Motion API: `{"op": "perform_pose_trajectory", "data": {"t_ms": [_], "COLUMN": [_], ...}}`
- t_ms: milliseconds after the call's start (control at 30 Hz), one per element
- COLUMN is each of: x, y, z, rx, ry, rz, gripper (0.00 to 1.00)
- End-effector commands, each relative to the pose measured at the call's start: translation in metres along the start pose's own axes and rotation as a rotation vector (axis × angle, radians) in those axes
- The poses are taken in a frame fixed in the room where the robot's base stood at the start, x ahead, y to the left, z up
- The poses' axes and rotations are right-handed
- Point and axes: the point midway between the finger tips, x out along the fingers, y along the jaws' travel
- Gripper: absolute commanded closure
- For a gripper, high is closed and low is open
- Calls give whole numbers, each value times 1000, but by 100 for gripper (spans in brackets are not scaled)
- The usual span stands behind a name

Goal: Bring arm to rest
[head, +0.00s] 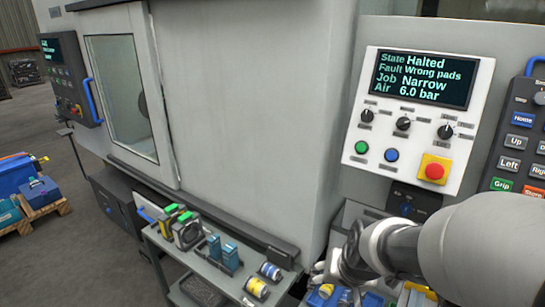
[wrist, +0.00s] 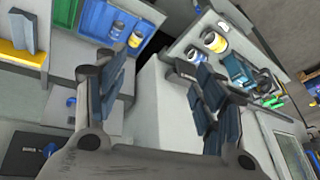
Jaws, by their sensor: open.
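My arm (head: 465,245) reaches in from the lower right of the head view, in front of the machine. Its wrist end is low, beside the grey cart, and the fingers are mostly hidden there. In the wrist view my gripper (wrist: 155,80) is open, with its two dark padded fingers well apart. Nothing is between the fingers. A pale surface shows behind the gap.
The control panel (head: 420,120) reads Halted, Wrong pads, Narrow, 6.0 bar. A pendant (head: 520,140) hangs at right. The cart (head: 215,283) holds teal blocks (head: 222,252) and banded cylinders (head: 257,288). A blue tray (wrist: 93,32) holds similar cylinders.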

Motion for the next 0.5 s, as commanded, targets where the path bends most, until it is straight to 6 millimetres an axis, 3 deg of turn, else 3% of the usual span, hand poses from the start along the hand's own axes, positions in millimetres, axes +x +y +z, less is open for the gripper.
{"op": "perform_pose_trajectory", "data": {"t_ms": [33,200,333,500], "x": [-26,-92,-130,-158], "y": [-2,2,12,24], "z": [7,45,79,113], "rx": [-31,-129,-194,-244], "ry": [11,8,6,4], "rz": [-6,-1,18,43], "gripper": [36,36,36,36]}}
